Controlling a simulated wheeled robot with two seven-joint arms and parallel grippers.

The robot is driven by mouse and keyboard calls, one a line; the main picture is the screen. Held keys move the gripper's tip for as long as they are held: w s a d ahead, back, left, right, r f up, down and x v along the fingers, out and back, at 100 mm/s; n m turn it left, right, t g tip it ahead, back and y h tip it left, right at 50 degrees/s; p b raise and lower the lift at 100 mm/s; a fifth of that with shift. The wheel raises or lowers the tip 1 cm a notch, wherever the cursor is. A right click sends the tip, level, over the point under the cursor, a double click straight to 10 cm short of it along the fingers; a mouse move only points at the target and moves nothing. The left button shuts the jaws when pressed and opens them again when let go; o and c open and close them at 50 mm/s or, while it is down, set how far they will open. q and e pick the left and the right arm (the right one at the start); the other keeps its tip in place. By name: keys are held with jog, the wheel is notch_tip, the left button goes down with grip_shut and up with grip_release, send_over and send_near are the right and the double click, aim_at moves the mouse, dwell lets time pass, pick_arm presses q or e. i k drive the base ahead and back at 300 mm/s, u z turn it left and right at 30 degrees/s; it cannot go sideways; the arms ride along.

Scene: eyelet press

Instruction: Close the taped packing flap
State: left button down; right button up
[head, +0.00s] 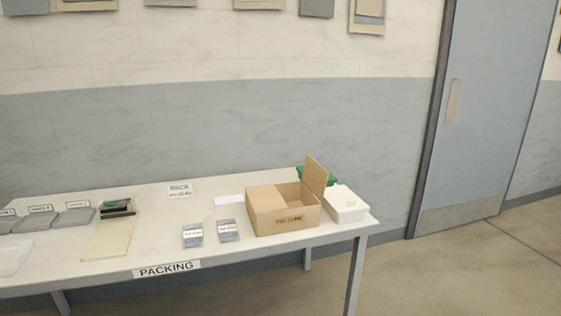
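A cardboard packing box (285,220) stands near the right end of the white table in the head view. Its left part is covered by a flap (266,197) lying flat. Its right flap (316,175) stands up, leaning a little outward, so the right part of the box is open. I cannot make out tape on either flap at this size. The front of the box carries small printed lettering. Neither of my grippers shows in this view.
The white table (160,225) has a PACKING label (166,269) on its front edge. A white container (345,204) stands close to the box's right, with a green object (331,180) behind. Two labelled packets (193,235) lie left of the box. A beige board (106,240) lies farther left.

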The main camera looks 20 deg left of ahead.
aim_at(314, 176)
jog(key=z, duration=0.05)
jog(key=i, duration=0.9)
jog(key=z, duration=0.5)
